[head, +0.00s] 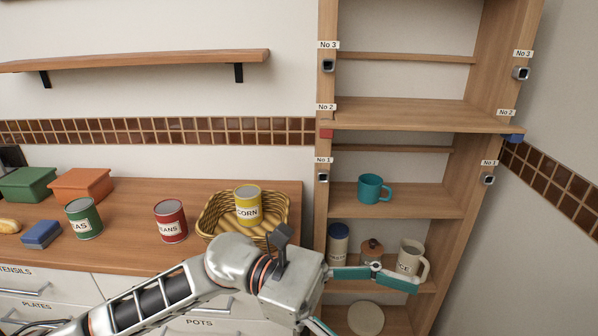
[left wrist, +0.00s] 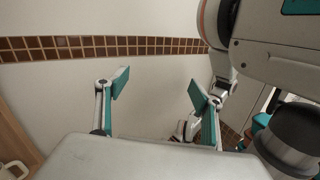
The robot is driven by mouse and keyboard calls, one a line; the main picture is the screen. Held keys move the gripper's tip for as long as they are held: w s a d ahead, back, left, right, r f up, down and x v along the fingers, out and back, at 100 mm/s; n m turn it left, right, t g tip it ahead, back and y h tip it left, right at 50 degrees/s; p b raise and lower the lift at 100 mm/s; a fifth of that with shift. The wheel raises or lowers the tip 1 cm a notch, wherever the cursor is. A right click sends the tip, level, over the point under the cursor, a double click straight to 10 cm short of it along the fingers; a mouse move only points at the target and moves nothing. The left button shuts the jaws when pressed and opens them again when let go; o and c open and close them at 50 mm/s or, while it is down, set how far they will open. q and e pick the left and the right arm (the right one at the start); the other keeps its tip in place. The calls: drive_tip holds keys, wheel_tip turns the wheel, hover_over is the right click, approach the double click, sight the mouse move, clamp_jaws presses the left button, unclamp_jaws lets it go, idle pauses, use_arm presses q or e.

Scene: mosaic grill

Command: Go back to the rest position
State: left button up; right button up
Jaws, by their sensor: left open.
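My left arm comes in from the lower left in the head view. Its left gripper (head: 372,304) is in front of the lower shelves, with one teal finger crossing in front of the cream mug and the jar. The other finger is mostly cut off by the bottom edge. In the left wrist view the left gripper (left wrist: 160,90) has its two teal pads wide apart with nothing between them, facing a bare wall. My right gripper cannot be made out.
The shelf unit holds a teal mug (head: 374,189), a dark-blue canister (head: 338,243), a lidded jar (head: 372,249) and a cream mug (head: 410,257). The counter (head: 135,235) holds a corn can (head: 247,206) in a basket (head: 214,213), a red can (head: 170,221) and a green can (head: 83,219).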

use_arm(q)
drive_tip(key=w+a+n+t+h, duration=0.3)
drive_tip(key=w+n+t+h, duration=0.55)
drive_tip(key=n, duration=0.95)
drive_tip(key=w+a+f+n+t+y, duration=0.4)
drive_tip(key=a+f+n+t+y, duration=0.15)
drive_tip(key=n+t, duration=0.35)
drive_tip(key=w+a+f+n+t+y, duration=0.45)
drive_tip(key=f+n+t+y, duration=0.2)
drive_tip(key=n, duration=0.45)
drive_tip(key=s+a+f+n+y, duration=0.25)
drive_tip(key=a+f+n, duration=0.2)
drive_tip(key=f, duration=0.35)
drive_tip(key=s+a+f+n+y, duration=0.1)
drive_tip(key=a+f+n+y, duration=0.3)
drive_tip(key=f+n, duration=0.25)
drive_tip(key=s+a+f+n+g+y, duration=0.2)
drive_tip(key=s+a+f+n+g, duration=0.1)
drive_tip(key=s+a+f, duration=0.2)
drive_tip(key=s+a+f+n+g+y, duration=0.2)
drive_tip(key=s+a+f+n, duration=0.2)
drive_tip(key=s+f, duration=0.5)
wheel_tip(320, 180, down, 4)
drive_tip(key=shift+a+n+g, duration=0.3)
drive_tip(key=shift+a+g, duration=0.1)
drive_tip(key=shift+a, duration=0.35)
